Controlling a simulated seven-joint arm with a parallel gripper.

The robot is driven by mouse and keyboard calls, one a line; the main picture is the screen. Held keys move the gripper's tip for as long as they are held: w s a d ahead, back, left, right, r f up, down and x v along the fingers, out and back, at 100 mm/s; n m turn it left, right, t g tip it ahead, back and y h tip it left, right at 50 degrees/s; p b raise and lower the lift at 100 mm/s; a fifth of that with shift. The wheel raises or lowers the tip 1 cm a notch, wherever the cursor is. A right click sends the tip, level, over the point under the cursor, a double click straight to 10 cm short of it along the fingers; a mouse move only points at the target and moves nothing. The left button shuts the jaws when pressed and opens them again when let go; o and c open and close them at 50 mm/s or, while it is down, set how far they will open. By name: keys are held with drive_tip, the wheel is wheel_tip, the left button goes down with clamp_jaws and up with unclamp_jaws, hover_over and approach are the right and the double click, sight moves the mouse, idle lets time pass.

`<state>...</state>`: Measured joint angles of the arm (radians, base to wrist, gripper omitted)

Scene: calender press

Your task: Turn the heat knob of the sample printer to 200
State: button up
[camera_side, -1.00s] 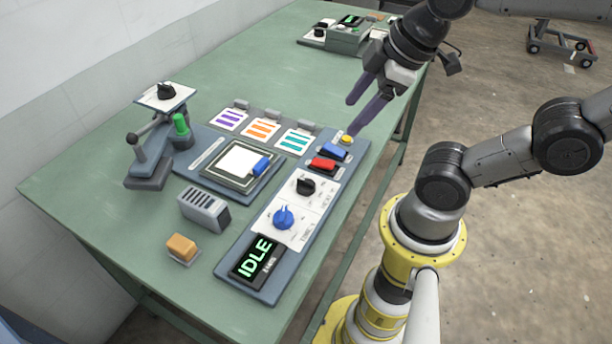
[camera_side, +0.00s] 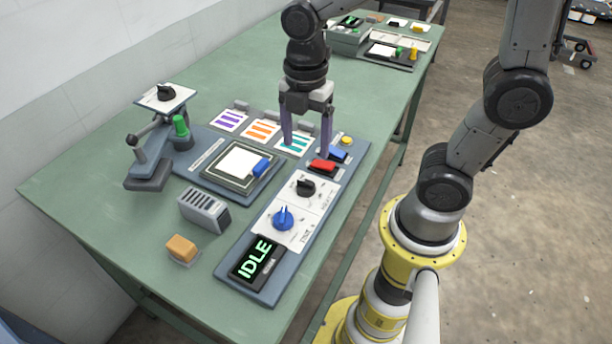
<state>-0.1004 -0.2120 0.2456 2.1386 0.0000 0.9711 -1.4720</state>
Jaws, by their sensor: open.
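The control panel (camera_side: 228,268) runs along the right side of the press on the green table. It carries a blue knob (camera_side: 283,218) and, behind it, a black knob (camera_side: 305,188), both on white dial plates. Another black knob (camera_side: 166,91) sits on a white plate over the lever arm at the left. The dial marks are too small to read, so I cannot tell which knob is the heat knob. My gripper (camera_side: 307,152) points down, open and empty, above the far part of the panel, behind the black panel knob. It touches no knob.
Red (camera_side: 323,166) and blue (camera_side: 338,155) switches and a yellow button (camera_side: 346,141) lie close to my fingers. A display (camera_side: 256,259) reads IDLE. Color-striped cards (camera_side: 261,131), a grey slotted block (camera_side: 203,209) and an orange block (camera_side: 182,248) stand nearby. Another device sits at the table's far end.

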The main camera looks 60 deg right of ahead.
sight(306, 182)
wheel_tip(306, 182, down, 10)
drive_tip(key=shift+f, duration=0.25)
drive_tip(key=shift+c, duration=0.2)
clamp_jaws()
